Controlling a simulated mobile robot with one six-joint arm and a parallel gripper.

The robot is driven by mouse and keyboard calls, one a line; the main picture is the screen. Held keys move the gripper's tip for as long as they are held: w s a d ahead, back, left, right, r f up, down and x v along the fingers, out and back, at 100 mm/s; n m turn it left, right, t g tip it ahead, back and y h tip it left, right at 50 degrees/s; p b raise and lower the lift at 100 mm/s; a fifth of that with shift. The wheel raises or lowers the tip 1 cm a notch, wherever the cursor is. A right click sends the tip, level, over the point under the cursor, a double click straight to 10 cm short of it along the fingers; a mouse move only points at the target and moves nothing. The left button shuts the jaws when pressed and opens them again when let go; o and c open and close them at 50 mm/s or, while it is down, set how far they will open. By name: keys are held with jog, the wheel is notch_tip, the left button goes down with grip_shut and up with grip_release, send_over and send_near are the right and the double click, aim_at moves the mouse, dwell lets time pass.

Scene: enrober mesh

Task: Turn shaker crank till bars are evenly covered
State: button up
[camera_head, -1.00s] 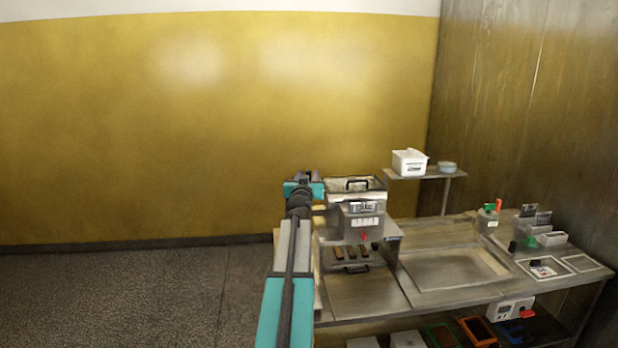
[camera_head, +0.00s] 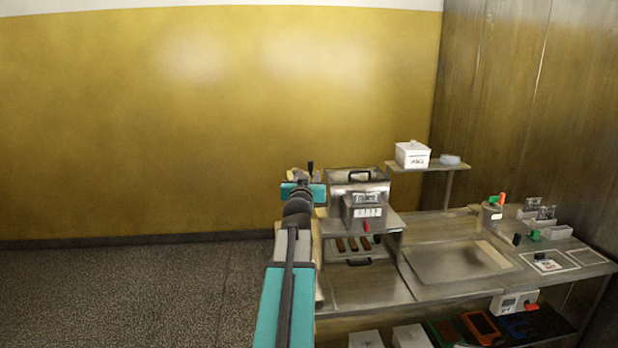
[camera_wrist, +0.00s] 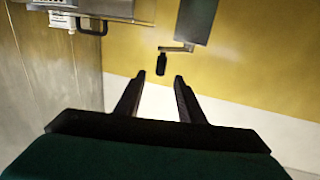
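The shaker (camera_head: 357,190) is a steel box on the left end of the bench. Its crank shows in the wrist view as a black grip (camera_wrist: 161,64) on a short metal arm (camera_wrist: 178,48). My gripper (camera_wrist: 160,76) is open, and the crank grip lies just ahead of the gap between its fingertips, not visibly clamped. In the head view the gripper is at the shaker's left side, its fingers hard to make out. Several dark brown bars (camera_head: 353,244) lie in a row below the shaker's front. Their covering is too small to judge.
A red knob (camera_head: 366,226) sits on the shaker's front. A small shelf to the right holds a white tub (camera_head: 412,154). A shallow steel tray (camera_head: 458,265) is set in the bench. The floor left of my arm is clear.

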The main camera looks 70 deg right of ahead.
jog(key=shift+a, duration=0.25)
